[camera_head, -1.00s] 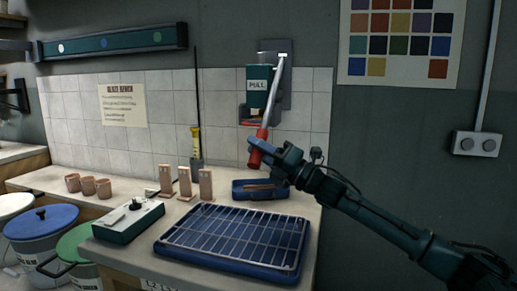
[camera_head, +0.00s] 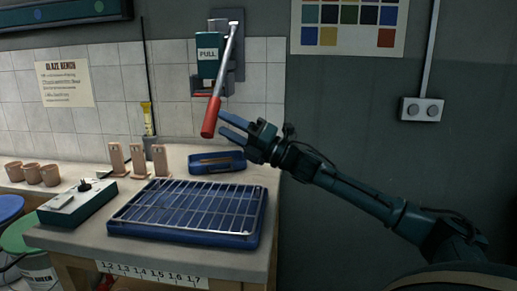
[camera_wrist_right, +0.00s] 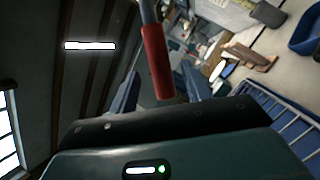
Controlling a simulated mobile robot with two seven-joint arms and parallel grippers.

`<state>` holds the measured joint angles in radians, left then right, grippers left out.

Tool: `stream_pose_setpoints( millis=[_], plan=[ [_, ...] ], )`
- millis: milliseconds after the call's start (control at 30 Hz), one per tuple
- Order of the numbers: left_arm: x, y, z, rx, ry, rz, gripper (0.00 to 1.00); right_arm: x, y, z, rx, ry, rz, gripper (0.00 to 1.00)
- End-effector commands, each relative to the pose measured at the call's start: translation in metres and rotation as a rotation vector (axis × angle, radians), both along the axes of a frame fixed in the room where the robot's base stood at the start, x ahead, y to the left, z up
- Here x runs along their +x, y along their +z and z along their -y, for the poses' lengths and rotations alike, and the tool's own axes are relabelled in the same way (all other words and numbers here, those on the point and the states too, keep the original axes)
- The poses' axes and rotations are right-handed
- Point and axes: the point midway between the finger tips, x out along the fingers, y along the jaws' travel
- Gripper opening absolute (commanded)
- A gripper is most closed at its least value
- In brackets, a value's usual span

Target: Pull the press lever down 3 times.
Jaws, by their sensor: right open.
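The press lever (camera_head: 225,68) is a metal bar with a red grip (camera_head: 211,117), hanging down at a slant in front of a green wall box (camera_head: 209,54) marked PULL. My right gripper (camera_head: 224,122) is open, its fingertips just right of the red grip's lower end. In the right wrist view the red grip (camera_wrist_right: 157,62) shows between the two spread blue fingers (camera_wrist_right: 157,90). The fingers are not closed on it; I cannot tell whether they touch it. My left gripper is not in view.
Below the lever is a bench with a blue tray under a wire rack (camera_head: 190,212), a small blue tray (camera_head: 217,168), a green control box (camera_head: 78,203), upright clay pieces (camera_head: 137,160) and three cups (camera_head: 32,173).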

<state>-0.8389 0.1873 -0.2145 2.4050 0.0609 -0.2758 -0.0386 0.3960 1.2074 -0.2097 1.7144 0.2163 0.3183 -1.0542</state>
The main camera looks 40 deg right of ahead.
Motion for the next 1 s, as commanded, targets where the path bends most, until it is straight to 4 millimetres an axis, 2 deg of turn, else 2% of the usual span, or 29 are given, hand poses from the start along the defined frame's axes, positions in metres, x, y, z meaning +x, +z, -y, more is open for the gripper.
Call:
stream_pose_setpoints(
  millis=[33, 567, 1000],
  plan=[
    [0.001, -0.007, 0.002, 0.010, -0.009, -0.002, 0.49, -0.005, -0.008, 0.002, -0.003, 0.001, -0.004, 0.49],
    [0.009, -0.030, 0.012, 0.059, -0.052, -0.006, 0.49, -0.046, -0.025, 0.025, -0.001, 0.001, -0.005, 0.49],
    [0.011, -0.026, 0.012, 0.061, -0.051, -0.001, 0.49, -0.065, -0.032, 0.036, 0.000, 0.002, -0.002, 0.49]
  ],
)
